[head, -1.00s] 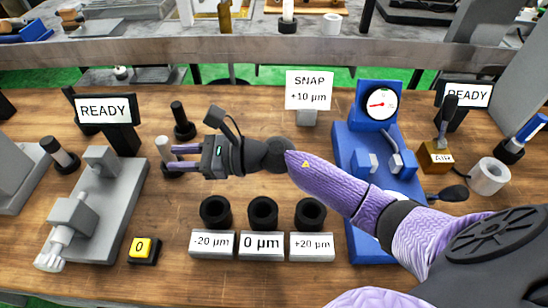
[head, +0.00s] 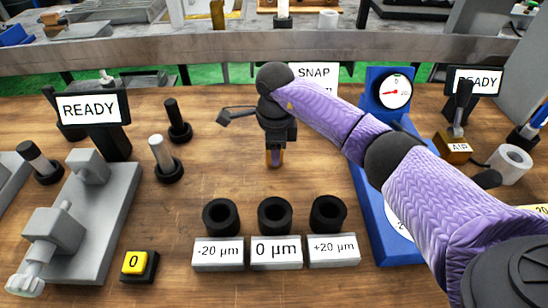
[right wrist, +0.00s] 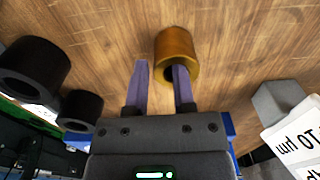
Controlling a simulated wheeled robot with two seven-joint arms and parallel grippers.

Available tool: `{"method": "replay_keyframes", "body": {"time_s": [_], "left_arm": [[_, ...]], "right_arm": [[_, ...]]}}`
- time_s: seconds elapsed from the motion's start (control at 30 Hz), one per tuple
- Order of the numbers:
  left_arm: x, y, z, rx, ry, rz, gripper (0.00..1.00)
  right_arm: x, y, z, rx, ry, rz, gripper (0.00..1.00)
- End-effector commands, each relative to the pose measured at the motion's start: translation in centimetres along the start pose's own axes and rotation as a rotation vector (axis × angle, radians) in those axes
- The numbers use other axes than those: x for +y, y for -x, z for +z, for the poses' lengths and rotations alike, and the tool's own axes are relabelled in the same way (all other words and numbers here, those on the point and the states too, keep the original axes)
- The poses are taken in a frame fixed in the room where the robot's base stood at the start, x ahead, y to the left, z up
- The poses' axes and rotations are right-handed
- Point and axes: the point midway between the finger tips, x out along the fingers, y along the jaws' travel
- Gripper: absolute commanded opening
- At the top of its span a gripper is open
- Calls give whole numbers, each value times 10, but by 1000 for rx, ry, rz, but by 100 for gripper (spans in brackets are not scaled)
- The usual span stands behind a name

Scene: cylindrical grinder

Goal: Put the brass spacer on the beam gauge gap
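The brass spacer (right wrist: 172,42), a short gold ring with a dark hole, lies just past my right fingertips in the right wrist view. The right finger overlaps its hole; contact is unclear. My right gripper (head: 274,162) points down over the table in the head view, with a small brass patch between its fingers. Its fingers are apart, as the right wrist view (right wrist: 160,75) also shows. A grey gauge (head: 105,215) with two blocks and a gap stands at left. A blue dial gauge (head: 388,90) is partly hidden by my right arm. I cannot tell which is the beam gauge.
Black rings stand behind the labelled blocks "-20" (head: 218,254), "0" (head: 276,254) and "+20" (head: 333,250). Pegs (head: 162,152) stand left of the gripper. The "SNAP" card (head: 318,72) is behind it. A yellow button (head: 135,262) is front left. The middle table has bare wood.

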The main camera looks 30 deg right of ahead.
Motion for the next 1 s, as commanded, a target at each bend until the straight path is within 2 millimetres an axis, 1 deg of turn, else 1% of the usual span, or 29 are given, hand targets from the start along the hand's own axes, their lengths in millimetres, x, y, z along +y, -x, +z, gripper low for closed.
{"method": "replay_keyframes", "body": {"time_s": [0.03, 0.2, 0.23, 0.27, 0.3, 0.37, 0.4, 1.0], "left_arm": [[-1, -2, 0, -1, 1, -2, 59], [-4, 0, -2, 1, 1, -7, 59], [-4, 0, -2, 2, 0, -7, 59], [-5, 0, -2, 2, 0, -8, 59], [-5, 0, -3, 2, 0, -9, 59], [-6, 0, -3, 3, 0, -9, 59], [-6, 0, -3, 3, 0, -10, 59], [-2, -1, -4, 4, -1, -3, 59]], "right_arm": [[0, -4, 0, -1, 0, 1, 31], [0, -2, 0, -2, 1, -1, 31], [0, -2, 0, -2, 1, -1, 29], [0, -2, 0, -2, 1, -1, 23], [0, -2, 0, -2, 1, -1, 14], [0, -2, 0, -2, 1, 0, 2], [0, -2, 0, -2, 1, 0, 0], [0, -2, 0, -3, 1, 0, 0]]}}
